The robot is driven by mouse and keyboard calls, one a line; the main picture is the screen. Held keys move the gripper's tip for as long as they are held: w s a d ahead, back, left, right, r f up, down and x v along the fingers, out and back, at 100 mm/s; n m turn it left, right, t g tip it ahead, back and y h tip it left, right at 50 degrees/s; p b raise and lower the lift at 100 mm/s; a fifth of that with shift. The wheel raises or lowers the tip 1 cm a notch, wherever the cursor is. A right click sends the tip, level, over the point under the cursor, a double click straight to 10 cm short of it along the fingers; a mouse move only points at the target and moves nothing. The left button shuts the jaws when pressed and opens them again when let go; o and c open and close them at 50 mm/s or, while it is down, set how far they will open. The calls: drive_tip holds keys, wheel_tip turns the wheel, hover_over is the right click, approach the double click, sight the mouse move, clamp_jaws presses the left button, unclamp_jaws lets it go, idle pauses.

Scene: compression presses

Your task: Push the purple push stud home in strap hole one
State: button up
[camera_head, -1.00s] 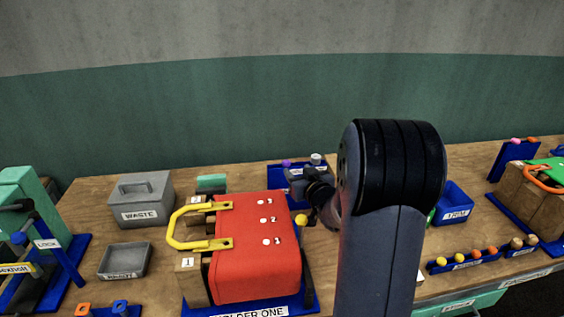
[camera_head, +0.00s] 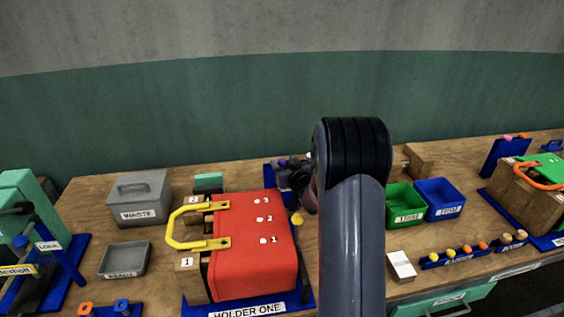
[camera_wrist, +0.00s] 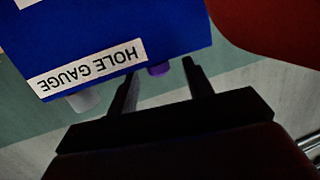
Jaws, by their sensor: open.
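A red block (camera_head: 255,275) in holder one carries white spots numbered 1, 2 and 3. The spot at number 1 (camera_head: 262,240) is nearest the front. My gripper (camera_wrist: 159,71) is open beside the blue hole gauge (camera_wrist: 150,35) in the wrist view. A purple piece, probably the push stud (camera_wrist: 159,69), shows at the gauge's edge between the two fingertips, apart from both. In the head view my arm and wrist hide most of the gauge; the gripper's jaws are not clear there.
A yellow handle (camera_head: 176,228) sticks out left of the red block. A grey waste box (camera_head: 138,200) and grey tray (camera_head: 124,261) stand further left. Green (camera_head: 404,204) and blue (camera_head: 440,200) bins stand right of my arm. A yellow ball-like piece (camera_head: 297,219) sits beside the red block.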

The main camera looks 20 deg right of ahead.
drive_tip(key=shift+c, duration=0.6)
drive_tip(key=c, duration=0.9)
drive_tip(key=shift+c, duration=0.2)
